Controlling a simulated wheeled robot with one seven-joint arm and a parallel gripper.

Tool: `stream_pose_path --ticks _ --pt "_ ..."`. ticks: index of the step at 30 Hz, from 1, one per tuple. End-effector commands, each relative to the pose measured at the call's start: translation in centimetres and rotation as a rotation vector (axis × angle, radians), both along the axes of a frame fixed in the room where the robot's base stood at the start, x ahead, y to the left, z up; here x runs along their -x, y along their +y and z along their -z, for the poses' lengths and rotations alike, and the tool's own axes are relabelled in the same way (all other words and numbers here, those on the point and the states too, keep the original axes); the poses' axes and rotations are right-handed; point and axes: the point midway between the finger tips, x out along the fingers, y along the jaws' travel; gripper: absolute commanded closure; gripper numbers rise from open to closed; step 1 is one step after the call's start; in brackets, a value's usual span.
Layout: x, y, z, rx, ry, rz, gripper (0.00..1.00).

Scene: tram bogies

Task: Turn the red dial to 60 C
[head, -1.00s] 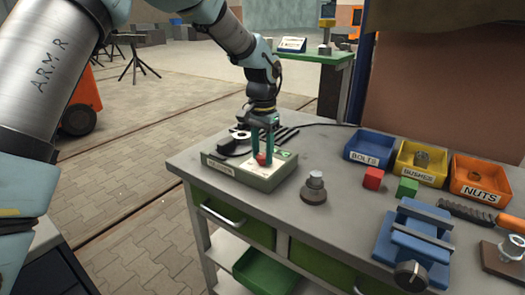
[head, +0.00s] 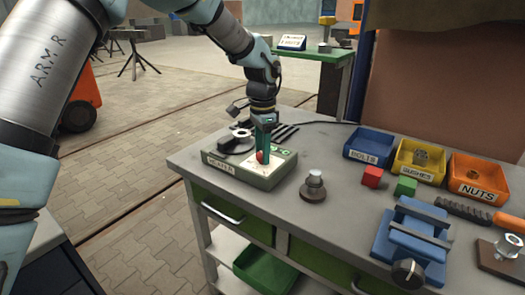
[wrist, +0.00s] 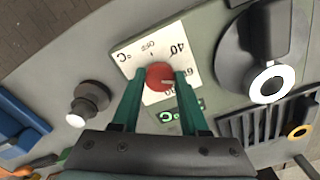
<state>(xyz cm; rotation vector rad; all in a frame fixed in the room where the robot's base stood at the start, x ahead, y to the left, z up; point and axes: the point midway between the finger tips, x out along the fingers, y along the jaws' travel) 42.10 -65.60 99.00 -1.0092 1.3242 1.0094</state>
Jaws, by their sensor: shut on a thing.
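The red dial (wrist: 160,76) sits on a white scale plate (wrist: 128,58) on top of the heater box (head: 232,173). The scale shows OFF, 40 and a partly hidden 60, with another number below it. A pale mark on the dial points to the right in the wrist view, roughly toward the 60; its exact setting is too small to read. My gripper (head: 263,152) reaches down from above, its green fingers shut on the dial from both sides. In the head view the fingers partly hide the dial. A small green display (wrist: 174,116) is lit beside the plate.
A black part with a pale ring (wrist: 267,82) and a slotted grille lie close to the dial. A grey knobbed post (head: 314,187) stands right of the heater. Blocks, labelled bins and a blue vise (head: 411,245) fill the bench's right side.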

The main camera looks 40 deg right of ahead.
Motion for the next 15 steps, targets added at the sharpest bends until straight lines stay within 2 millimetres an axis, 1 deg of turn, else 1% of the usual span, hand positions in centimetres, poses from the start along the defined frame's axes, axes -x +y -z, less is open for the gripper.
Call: stream_pose_path --ticks 8,9,15 --pt "-0.02 -0.04 -0.02 0.001 -0.001 -0.001 1.0" --pt "-0.01 -0.03 -0.02 0.001 -0.001 -0.001 0.52" --pt "0.0 -0.02 -0.02 0.001 0.0 -0.001 0.29"
